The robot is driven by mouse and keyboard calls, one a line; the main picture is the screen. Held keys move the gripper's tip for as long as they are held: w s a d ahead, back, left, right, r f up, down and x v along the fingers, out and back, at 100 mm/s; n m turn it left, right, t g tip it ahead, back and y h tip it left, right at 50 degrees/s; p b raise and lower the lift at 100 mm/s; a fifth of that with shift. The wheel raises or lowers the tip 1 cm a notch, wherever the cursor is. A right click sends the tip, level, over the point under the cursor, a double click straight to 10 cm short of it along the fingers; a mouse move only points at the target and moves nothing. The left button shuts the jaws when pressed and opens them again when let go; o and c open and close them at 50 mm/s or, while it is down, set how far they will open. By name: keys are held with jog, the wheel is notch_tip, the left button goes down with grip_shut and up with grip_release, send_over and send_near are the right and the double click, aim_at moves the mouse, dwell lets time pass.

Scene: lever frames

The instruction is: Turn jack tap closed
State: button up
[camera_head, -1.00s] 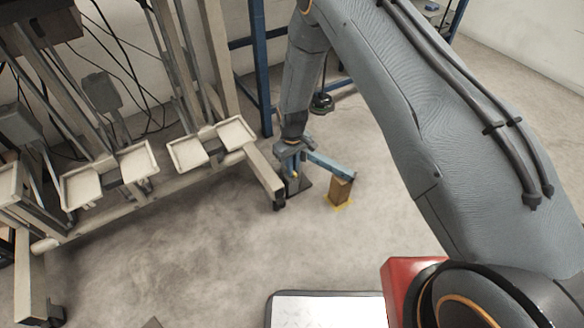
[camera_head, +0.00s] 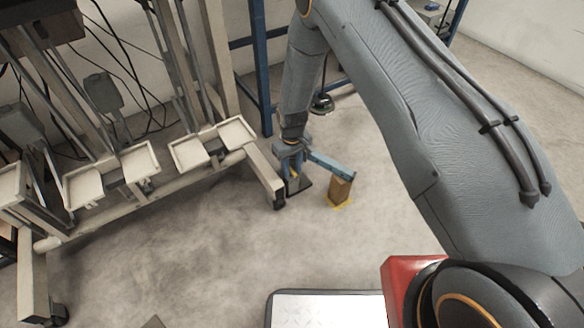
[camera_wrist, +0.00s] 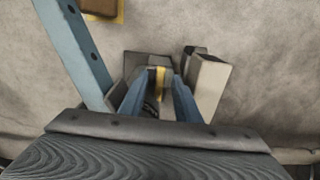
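In the head view my gripper (camera_head: 291,168) points down over a low stand with a dark base plate (camera_head: 299,187). A blue bar with holes (camera_head: 331,164) runs from beside my gripper to the right, its far end over a brown block (camera_head: 340,190). In the wrist view the blue bar (camera_wrist: 78,50) slants at the left. My two blue fingers (camera_wrist: 160,88) reach to either side of a small yellow strip (camera_wrist: 158,77), which may be part of the jack tap. I cannot tell whether they touch it. The tap itself is largely hidden by my gripper.
A beige metal frame (camera_head: 265,172) with pale trays (camera_head: 190,154) stands close on the left. A blue post (camera_head: 261,65) rises behind. A white-topped panel (camera_head: 328,311) lies at the bottom. The middle floor is clear.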

jog(key=shift+r+p, duration=1.3)
jog(key=shift+r, duration=2.6)
jog(key=shift+r, duration=0.1)
notch_tip(320, 180, up, 12)
send_over(292, 171)
jog(key=s+a, duration=0.3)
jog(key=s, duration=0.1)
jog(key=s+a+r, duration=0.2)
jog(key=s+r, duration=0.7)
jog(key=r, duration=0.3)
jog(key=s+d+r, duration=0.2)
jog(key=s+r, duration=0.2)
jog(key=s, duration=0.3)
jog(key=s+d+r+y, duration=0.1)
jog(key=s+d+r, duration=0.1)
jog(key=s+r, duration=0.35)
jog(key=s+d+r, duration=0.1)
jog(key=s+r, duration=0.1)
jog(key=s, duration=0.6)
jog(key=d+r+m+p, duration=0.3)
jog(key=d+r+p, duration=0.7)
jog(key=r+p, duration=0.3)
jog(key=d+r+m+h+p, duration=0.1)
jog(key=d+r+m+p, duration=0.2)
jog(key=d+r+p, duration=0.8)
notch_tip(292, 171, up, 3)
jog(key=p, duration=0.7)
jog(key=shift+s+m, duration=0.3)
jog(key=shift+s, duration=0.1)
jog(key=shift+d, duration=0.1)
